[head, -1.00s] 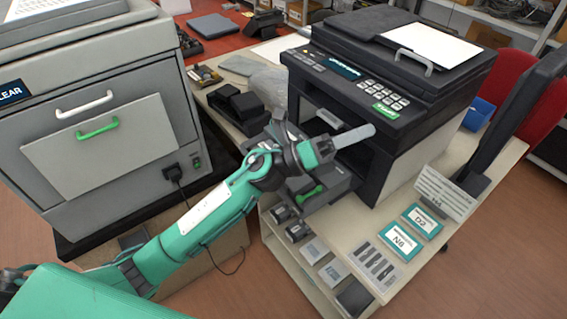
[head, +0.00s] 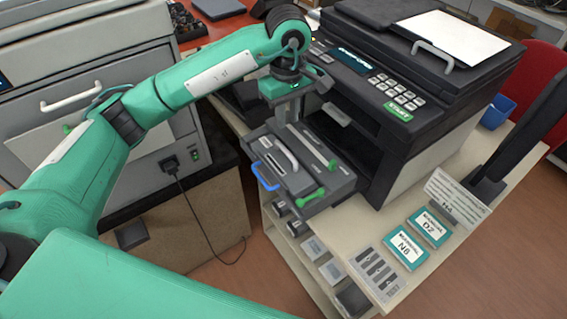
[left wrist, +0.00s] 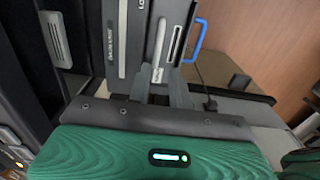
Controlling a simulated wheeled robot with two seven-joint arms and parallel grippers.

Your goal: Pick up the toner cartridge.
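The toner cartridge (head: 273,158) is a dark grey block with a white bar handle, lying in the pulled-out drawer (head: 333,186) of the black printer. A blue loop handle (head: 266,180) stands at its front end, and a green handle (head: 312,195) is beside it. In the left wrist view the white handle (left wrist: 159,42) and the blue handle (left wrist: 199,40) show beyond the fingers. My left gripper (head: 288,117) points down over the drawer's rear part. Its fingers (left wrist: 161,92) are apart with nothing visible between them. My right gripper is not in view.
The printer body (head: 400,135) stands close behind and right of the drawer. A grey cabinet (head: 180,120) with a black cable is at left. Small cartridges fill the shelf below.

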